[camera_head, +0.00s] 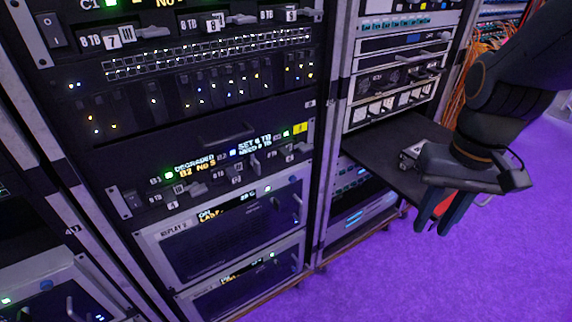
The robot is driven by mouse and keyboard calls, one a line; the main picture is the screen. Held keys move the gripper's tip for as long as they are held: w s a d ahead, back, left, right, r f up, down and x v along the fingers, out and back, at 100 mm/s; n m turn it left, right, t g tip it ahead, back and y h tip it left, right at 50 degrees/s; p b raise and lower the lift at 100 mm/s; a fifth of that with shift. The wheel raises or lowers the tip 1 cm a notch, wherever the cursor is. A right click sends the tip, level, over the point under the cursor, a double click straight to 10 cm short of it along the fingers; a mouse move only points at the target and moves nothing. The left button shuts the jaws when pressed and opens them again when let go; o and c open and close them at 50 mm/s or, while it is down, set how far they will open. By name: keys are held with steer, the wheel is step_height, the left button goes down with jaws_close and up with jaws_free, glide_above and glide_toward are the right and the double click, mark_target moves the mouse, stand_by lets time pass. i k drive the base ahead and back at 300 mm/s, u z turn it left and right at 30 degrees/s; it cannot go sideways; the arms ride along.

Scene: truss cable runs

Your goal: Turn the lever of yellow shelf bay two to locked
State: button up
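The yellow shelf (120,199) is a dark rack unit with a yellow tag (300,128) at its upper right. Its display (194,165) reads "DEGRADED" and a line starting "B2 NO". Its bays sit in a row with small levers. The middle lever (255,164), which seems to be bay two's, stands about upright, while the left lever (195,188) and right lever (290,156) lie more sideways. The bay numbers are too small to read surely.
A dark pull-out tray (385,145) juts from the right rack, carrying a small silver item (412,155) near my gripper. Other units sit above and below the yellow shelf. Orange cables (480,75) hang at the right. The purple floor (400,275) before the racks is clear.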

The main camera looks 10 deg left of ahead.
mark_target(254, 162)
steer(key=k, duration=1)
steer(key=u, duration=1.3)
